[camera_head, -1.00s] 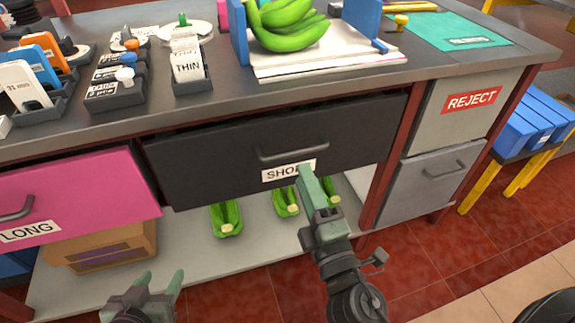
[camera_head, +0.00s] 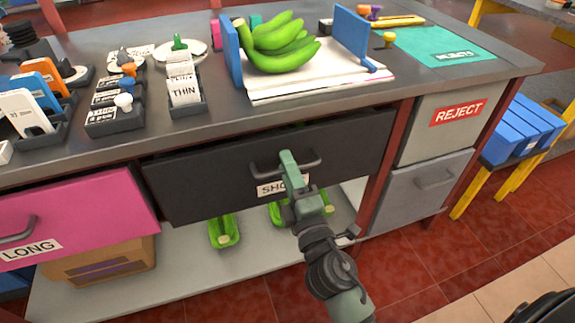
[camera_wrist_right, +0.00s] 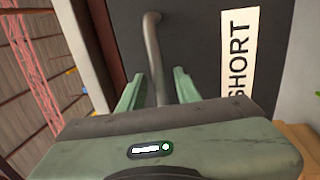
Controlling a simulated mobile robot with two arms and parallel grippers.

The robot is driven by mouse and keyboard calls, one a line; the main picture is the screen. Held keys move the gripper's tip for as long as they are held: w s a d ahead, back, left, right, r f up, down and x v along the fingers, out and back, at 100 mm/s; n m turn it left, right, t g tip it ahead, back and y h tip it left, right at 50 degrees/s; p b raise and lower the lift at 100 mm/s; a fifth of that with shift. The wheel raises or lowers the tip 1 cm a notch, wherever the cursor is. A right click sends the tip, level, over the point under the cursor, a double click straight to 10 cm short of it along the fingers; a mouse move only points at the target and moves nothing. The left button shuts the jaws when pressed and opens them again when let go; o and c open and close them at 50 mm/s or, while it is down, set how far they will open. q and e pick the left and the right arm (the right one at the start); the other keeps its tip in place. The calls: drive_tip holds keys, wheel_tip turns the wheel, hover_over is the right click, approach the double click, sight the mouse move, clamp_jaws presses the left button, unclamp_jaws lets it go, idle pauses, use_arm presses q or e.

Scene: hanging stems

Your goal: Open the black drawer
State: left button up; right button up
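The black drawer (camera_head: 215,175) is under the worktop, with a grey bar handle (camera_head: 310,166) and a SHORT label (camera_head: 267,188). My right gripper (camera_head: 291,168) is at the handle and covers part of the label. In the right wrist view the gripper (camera_wrist_right: 158,88) is open, with the handle bar (camera_wrist_right: 153,50) between its two fingers and small gaps showing beside it. The label (camera_wrist_right: 237,60) is to the right there. My left gripper is out of view.
A pink LONG drawer (camera_head: 90,200) is at the left. A grey REJECT cabinet (camera_head: 425,135) is at the right. Green bananas (camera_head: 280,50) and a THIN card holder (camera_head: 187,100) stand on the worktop. Below are a shelf (camera_head: 180,265) with green items and a cardboard box (camera_head: 100,262).

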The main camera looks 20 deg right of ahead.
clamp_jaws()
idle(1.4)
